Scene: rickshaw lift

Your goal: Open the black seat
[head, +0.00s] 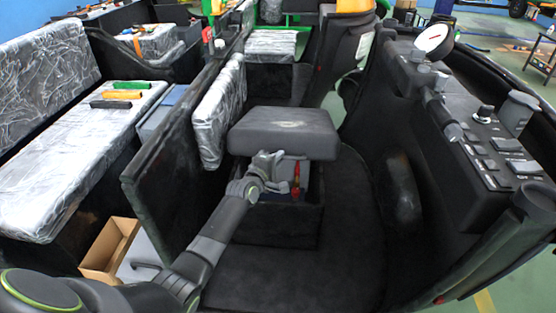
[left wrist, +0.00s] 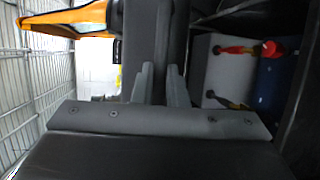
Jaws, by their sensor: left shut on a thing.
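The black seat (head: 284,132) is a thick dark cushion above a black box (head: 282,222) in the middle of the head view. Its front edge is raised, and a gap shows between it and the box. My left gripper (head: 280,160) is at the seat's front edge. In the left wrist view its two fingers (left wrist: 162,88) close on the dark seat slab (left wrist: 150,35) between them. A red-handled tool (head: 297,176) shows in the open gap; red and yellow handles also show in the left wrist view (left wrist: 240,49). My right gripper is out of view.
A black partition (head: 165,185) and a plastic-wrapped cushion (head: 219,112) stand left of the seat. A control console (head: 480,150) is at the right. A cardboard box (head: 108,250) lies at lower left. The dark floor before the seat box is clear.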

